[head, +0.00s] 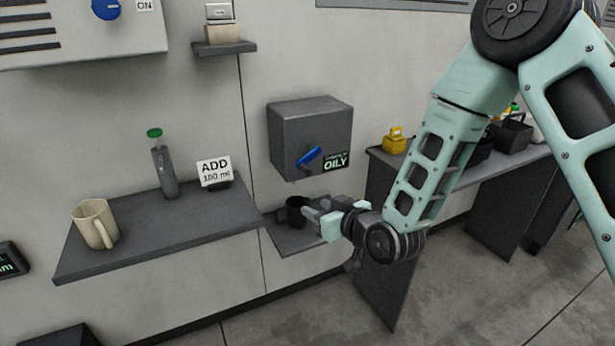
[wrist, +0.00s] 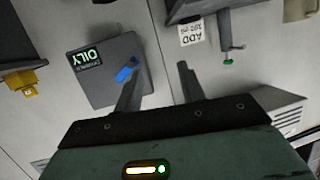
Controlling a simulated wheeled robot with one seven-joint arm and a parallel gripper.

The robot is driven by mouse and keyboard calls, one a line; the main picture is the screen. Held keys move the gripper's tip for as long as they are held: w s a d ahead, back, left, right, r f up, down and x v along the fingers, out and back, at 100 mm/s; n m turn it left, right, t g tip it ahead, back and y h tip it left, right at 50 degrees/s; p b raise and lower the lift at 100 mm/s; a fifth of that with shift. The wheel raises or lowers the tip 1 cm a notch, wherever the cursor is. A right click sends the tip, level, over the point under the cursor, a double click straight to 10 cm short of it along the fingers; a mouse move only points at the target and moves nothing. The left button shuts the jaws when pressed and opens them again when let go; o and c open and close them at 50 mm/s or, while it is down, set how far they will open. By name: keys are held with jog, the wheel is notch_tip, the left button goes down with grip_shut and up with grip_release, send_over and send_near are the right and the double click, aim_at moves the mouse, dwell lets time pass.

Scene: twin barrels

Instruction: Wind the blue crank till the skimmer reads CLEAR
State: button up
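The skimmer is a dark grey box (head: 300,122) on the wall, with a blue crank (head: 309,157) on its front. Its small display (head: 335,161) reads OILY in green. My gripper (head: 314,216) is below the box and in front of the wall, apart from the crank. In the wrist view the scene is upside down, and my gripper (wrist: 158,82) shows two spread fingers with nothing between them. The blue crank (wrist: 127,69) lies beyond the tip of the left finger, with OILY (wrist: 80,58) further left.
A dark cup (head: 292,212) stands on a low shelf (head: 287,243) beside my gripper. A wider shelf (head: 140,245) at left holds a beige mug (head: 94,225), a green-topped tap (head: 164,170) and an ADD sign (head: 214,171). A yellow container (head: 394,141) sits on the right counter.

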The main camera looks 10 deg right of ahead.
aim_at(308, 172)
jog(key=w+d+f+m+t+h, duration=0.1)
jog(key=w+d+f+m+t, duration=0.15)
jog(key=d+t, duration=0.2)
jog(key=x, duration=0.5)
jog(key=p+x, duration=0.1)
jog(key=x, duration=0.5)
jog(key=p+x, duration=0.1)
jog(key=x, duration=0.5)
jog(key=shift+w+d+r, duration=0.15)
jog(key=shift+d+r, duration=0.1)
jog(key=shift+d, duration=0.05)
grip_shut()
